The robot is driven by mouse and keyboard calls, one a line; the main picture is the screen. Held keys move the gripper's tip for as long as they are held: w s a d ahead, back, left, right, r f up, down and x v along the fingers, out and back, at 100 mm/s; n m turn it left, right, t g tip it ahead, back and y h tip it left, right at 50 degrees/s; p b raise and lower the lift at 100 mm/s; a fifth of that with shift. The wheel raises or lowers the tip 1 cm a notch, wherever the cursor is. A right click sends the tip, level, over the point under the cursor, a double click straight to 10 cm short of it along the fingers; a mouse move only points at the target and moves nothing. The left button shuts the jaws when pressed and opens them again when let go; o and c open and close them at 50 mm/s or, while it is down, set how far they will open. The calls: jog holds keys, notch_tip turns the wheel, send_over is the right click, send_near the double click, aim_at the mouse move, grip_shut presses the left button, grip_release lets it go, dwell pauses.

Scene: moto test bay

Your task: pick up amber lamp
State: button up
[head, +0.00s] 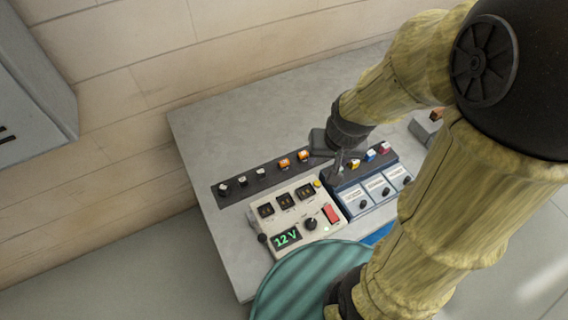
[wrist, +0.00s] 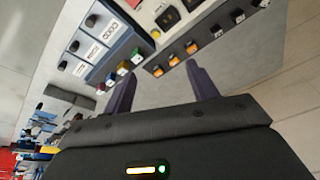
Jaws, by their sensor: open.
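Small orange-amber lamps sit in a row on a dark strip; two show in the head view, one lamp (head: 284,163) and another lamp (head: 303,156) to its right. In the wrist view, orange-lit lamps (wrist: 173,60) (wrist: 191,47) stand just past the fingertips. I cannot tell which one is the amber lamp of the task. My gripper (head: 338,166) is above the right end of the strip and hides part of it. In the wrist view my gripper (wrist: 160,73) has its two dark fingers apart with nothing held between them.
A cream panel (head: 289,233) with a green 12 V display stands in front of the strip. A blue-grey module (head: 368,190) with yellow, blue and magenta lamps is close on the right. The grey bench top (head: 215,135) is clear at the back left. A teal round surface (head: 300,285) is in front.

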jog(key=w+a+m+t+p, duration=0.1)
jog(key=w+a+m+p, duration=0.2)
jog(key=w+m, duration=0.65)
jog(key=w+a+m+t+p, duration=0.2)
jog(key=w+m+p, duration=0.1)
jog(key=w+m, duration=0.65)
jog(key=s+a+f+m+g+p, duration=0.3)
jog(key=m+g, duration=0.3)
jog(key=m, duration=0.5)
jog(key=shift+s+a, duration=0.4)
jog(key=shift+s, duration=0.45)
jog(key=shift+f, duration=0.15)
jog(key=p, duration=0.2)
send_over(285, 162)
notch_tip(285, 162, down, 12)
jog(key=shift+f, duration=0.1)
